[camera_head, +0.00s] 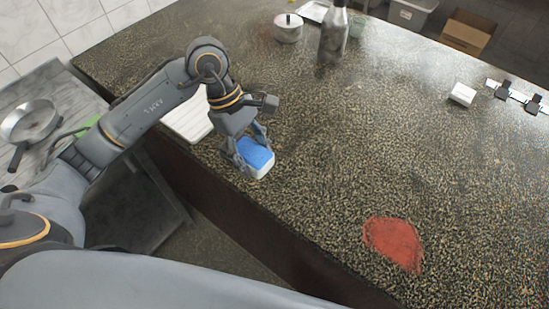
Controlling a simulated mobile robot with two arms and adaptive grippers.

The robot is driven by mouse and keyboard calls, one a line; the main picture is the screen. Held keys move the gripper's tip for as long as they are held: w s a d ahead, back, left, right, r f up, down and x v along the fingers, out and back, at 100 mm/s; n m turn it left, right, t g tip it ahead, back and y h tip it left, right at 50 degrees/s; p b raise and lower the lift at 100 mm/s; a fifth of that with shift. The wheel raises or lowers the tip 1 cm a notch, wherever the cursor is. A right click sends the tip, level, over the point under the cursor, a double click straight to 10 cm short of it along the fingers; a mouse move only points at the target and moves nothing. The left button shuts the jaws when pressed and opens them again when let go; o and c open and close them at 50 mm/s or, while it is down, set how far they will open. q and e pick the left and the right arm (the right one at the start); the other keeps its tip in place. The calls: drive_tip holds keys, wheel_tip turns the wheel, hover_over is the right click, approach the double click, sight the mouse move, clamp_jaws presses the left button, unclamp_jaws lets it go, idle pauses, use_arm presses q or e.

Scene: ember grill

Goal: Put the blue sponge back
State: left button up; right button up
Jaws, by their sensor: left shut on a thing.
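The blue sponge (256,153) has a blue top and a white lower part. It is at the near edge of the dark speckled counter (330,140), left of the picture's middle. My left gripper (250,152) comes down over it and is shut on it, with a finger on either side. I cannot tell whether the sponge touches the counter or is just above it. My right gripper is not in view.
A white ribbed tray (188,118) lies behind my left arm. A red patch (393,243) marks the counter at the near right. A bottle (333,36) and a lidded pot (288,28) stand at the back. A small white block (462,94) lies at right. The counter's middle is clear.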

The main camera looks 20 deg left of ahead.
use_arm(q)
drive_tip(key=p, duration=0.2)
hover_over(279, 176)
drive_tip(key=a, duration=0.1)
drive_tip(key=f, duration=0.6)
drive_tip(key=shift+w+a, duration=0.15)
drive_tip(key=shift+w, duration=0.1)
wheel_tip(279, 176, down, 3)
drive_tip(key=shift+r+p, duration=0.1)
drive_tip(key=shift+p, duration=1)
drive_tip(key=shift+f, duration=0.25)
drive_tip(key=shift+f, duration=0.1)
drive_tip(key=shift+f+b, duration=0.15)
drive_tip(key=shift+b, duration=0.2)
drive_tip(key=o, duration=1)
drive_tip(key=shift+r, duration=0.2)
